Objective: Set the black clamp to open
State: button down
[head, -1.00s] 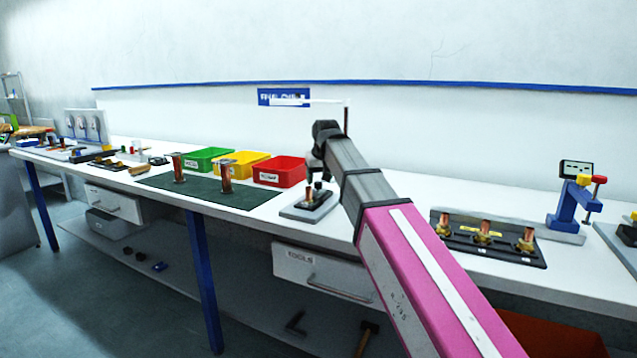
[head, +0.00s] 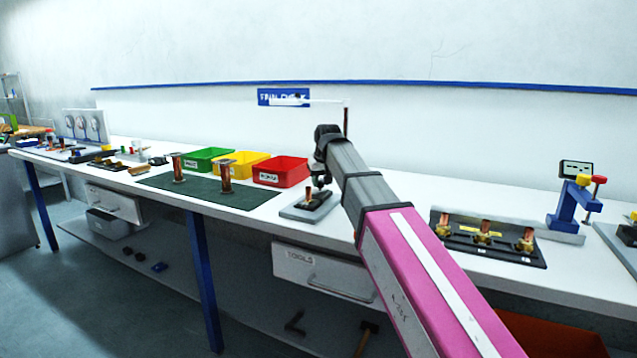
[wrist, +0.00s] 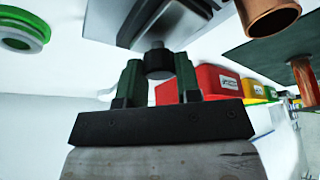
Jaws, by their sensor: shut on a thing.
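The black clamp (head: 317,200) sits on a light grey base plate (head: 292,212) near the front edge of the bench, with a short copper piece standing at it. My gripper (wrist: 159,66) shows two dark green fingers in the wrist view, shut on the black knob-like end of the clamp's handle (wrist: 159,64). In the head view my gripper (head: 321,180) is just above the clamp and partly hidden by my wrist. The clamp's jaw and exact handle angle are too small and covered to tell.
Red (head: 281,172), yellow (head: 240,165) and green (head: 207,159) bins stand behind a dark green mat (head: 205,196) to the left. A black holder with copper fittings (head: 490,245) and a blue stand (head: 570,205) are to the right. A drawer (head: 322,272) is below.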

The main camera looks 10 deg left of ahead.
jog(key=shift+w+d, duration=0.15)
jog(key=shift+w, duration=0.3)
jog(key=c, duration=0.8)
grip_release()
jog(key=v, duration=1)
jog(key=shift+r, duration=0.4)
jog(key=shift+s, duration=0.1)
